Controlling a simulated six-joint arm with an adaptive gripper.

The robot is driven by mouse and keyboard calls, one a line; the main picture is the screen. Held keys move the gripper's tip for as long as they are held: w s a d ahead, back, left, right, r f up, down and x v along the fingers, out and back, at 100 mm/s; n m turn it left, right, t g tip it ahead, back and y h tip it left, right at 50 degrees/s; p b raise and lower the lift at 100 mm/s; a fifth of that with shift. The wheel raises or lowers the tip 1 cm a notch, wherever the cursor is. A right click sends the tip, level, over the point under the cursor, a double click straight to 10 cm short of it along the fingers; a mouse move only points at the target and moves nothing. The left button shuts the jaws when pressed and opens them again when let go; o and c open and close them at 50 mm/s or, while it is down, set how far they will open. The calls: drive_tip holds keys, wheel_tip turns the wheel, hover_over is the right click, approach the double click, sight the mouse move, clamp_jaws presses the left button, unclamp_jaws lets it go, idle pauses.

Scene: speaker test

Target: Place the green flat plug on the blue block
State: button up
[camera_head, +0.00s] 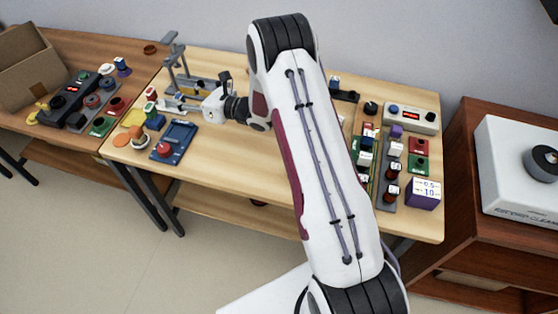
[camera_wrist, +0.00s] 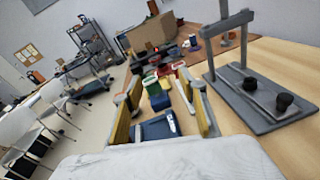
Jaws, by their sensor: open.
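The green flat plug (camera_wrist: 151,86) has a pale top and appears to sit on top of the blue block (camera_wrist: 158,102) in the wrist view. Both show between the two yellow-padded fingers of my gripper (camera_wrist: 158,84), which is open. In the head view the plug (camera_head: 151,95) and the blue block (camera_head: 150,107) stand near the left edge of the middle table. My gripper (camera_head: 170,98) is just to their right and points toward them. I cannot tell whether the fingers touch the plug.
A grey metal stand (camera_head: 180,75) rises close behind my gripper. A blue tray (camera_head: 178,137) with a red knob lies in front. An orange disc (camera_head: 128,121) lies at the left edge. Several coloured blocks and devices crowd the right side. The table's middle is mostly clear.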

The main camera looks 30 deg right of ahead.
drive_tip(key=d+r+m+h, duration=0.3)
drive_tip(key=r+m, duration=0.3)
drive_tip(key=r, duration=0.1)
drive_tip(key=d+r+m+h, duration=0.3)
drive_tip(key=r+m+h, duration=0.1)
drive_tip(key=r+m, duration=0.15)
drive_tip(key=s+d+r+m+g+h, duration=0.1)
drive_tip(key=s+d+r+m+h, duration=0.35)
drive_tip(key=s+r+m, duration=0.55)
drive_tip(key=s+a+f+m+g, duration=0.1)
drive_tip(key=s+m+g, duration=0.2)
drive_tip(key=s+m, duration=0.7)
drive_tip(key=s+a+f+m+g, duration=0.1)
drive_tip(key=s+m, duration=0.9)
drive_tip(key=s, duration=1.8)
drive_tip(key=shift+a+g+y, duration=0.45)
drive_tip(key=shift+a+g, duration=0.35)
drive_tip(key=shift+g, duration=0.4)
